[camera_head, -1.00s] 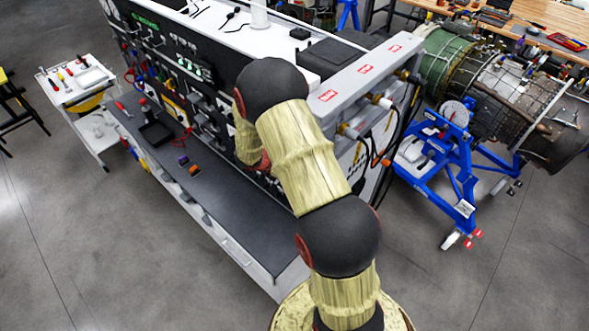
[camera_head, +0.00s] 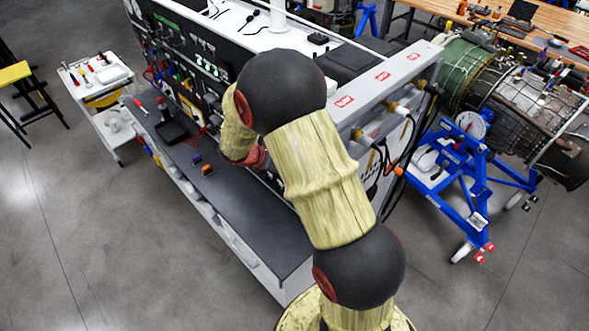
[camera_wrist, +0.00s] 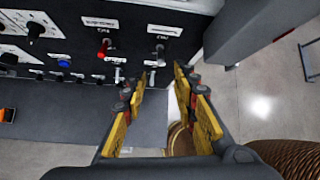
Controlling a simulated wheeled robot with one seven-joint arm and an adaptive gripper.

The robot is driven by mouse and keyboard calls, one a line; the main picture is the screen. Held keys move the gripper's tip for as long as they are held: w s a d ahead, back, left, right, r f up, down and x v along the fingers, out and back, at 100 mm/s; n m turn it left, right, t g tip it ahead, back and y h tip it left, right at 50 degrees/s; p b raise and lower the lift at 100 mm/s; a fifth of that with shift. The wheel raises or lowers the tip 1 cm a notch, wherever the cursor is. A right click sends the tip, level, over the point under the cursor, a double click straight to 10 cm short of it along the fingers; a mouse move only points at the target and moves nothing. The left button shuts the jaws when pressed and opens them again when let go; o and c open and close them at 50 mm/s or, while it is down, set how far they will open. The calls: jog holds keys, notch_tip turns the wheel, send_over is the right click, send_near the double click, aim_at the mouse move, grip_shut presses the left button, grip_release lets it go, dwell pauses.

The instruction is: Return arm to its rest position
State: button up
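My gripper (camera_wrist: 158,100) shows in the wrist view with its two yellow and black fingers spread apart and nothing between them. It is beside the front of the black control panel (camera_wrist: 120,40), above the dark shelf of the bench. In the head view my arm reaches up over the bench and bends down at its far side. The gripper itself is hidden behind my arm there.
The workbench (camera_head: 245,215) has a dark top with a small black tray (camera_head: 172,133) and small coloured items. A white cart (camera_head: 98,82) stands left. A blue turbine stand (camera_head: 455,185) with an engine (camera_head: 525,105) stands right. Grey floor is free in front.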

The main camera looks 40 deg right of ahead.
dwell(0.7)
jog(key=s+a+f+m+t+y+b, duration=0.3)
jog(key=s+a+m+b, duration=0.7)
jog(key=b, duration=0.6)
jog(key=s+a+f+m+t+y+b, duration=0.2)
jog(key=s+a+f+m+y+b, duration=0.2)
jog(key=s+a+m+b, duration=0.6)
jog(key=shift+s+a+f+m+t+y+b, duration=0.35)
jog(key=shift+s+a+y+b, duration=0.35)
jog(key=shift+a+b, duration=1.95)
jog(key=shift+s+d+b, duration=0.1)
jog(key=shift+d+b, duration=0.65)
jog(key=shift+d, duration=0.05)
